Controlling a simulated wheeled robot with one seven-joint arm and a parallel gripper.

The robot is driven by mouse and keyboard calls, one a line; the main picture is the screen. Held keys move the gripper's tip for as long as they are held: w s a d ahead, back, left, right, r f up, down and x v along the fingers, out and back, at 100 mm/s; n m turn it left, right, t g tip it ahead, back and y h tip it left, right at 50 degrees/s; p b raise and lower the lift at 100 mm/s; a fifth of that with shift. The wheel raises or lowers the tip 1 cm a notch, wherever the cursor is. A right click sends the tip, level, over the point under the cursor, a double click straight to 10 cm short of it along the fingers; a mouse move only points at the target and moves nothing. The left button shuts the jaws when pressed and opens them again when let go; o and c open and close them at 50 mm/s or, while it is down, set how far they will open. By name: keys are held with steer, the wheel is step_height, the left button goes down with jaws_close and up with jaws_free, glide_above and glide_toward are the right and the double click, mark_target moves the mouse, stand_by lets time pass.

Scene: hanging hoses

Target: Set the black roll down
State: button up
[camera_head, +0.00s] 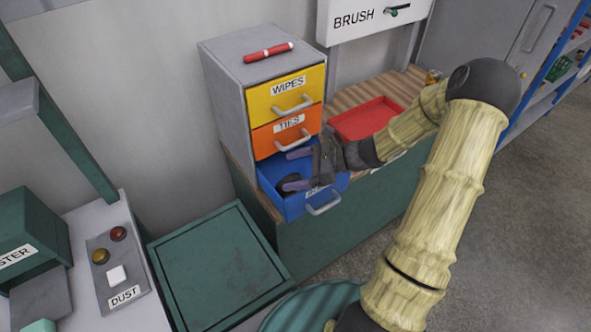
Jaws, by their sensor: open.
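The black roll (287,184) lies inside the open blue bottom drawer (312,205), partly hidden by my gripper's lower finger. My gripper (296,169) is over the drawer with its two purple-grey fingers spread apart. One finger is near the drawer's back edge, by the orange drawer front. The other is beside or over the roll, and I cannot tell if it touches it. The label on the blue drawer is mostly covered by my gripper.
Above are a shut orange TIES drawer (288,134) and yellow WIPES drawer (284,97). A red marker-like object (267,52) lies on the cabinet top. A red tray (364,119) sits on the green bench right of the cabinet. A green lidded box (219,268) stands front left.

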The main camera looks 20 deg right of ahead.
steer(key=shift+d+r, duration=0.25)
steer(key=shift+r, duration=0.2)
steer(key=b+v, duration=0.1)
steer(key=v, duration=1)
steer(key=shift+s+d, duration=0.25)
steer(key=s+a+n+g+h, duration=0.1)
steer(key=s+a+n+h, duration=0.9)
steer(key=n, duration=1.2)
steer(key=a+h, duration=0.1)
steer(key=h, duration=0.1)
steer(key=shift+s+f+g+h, duration=0.3)
steer(key=shift+s+f+g, duration=0.1)
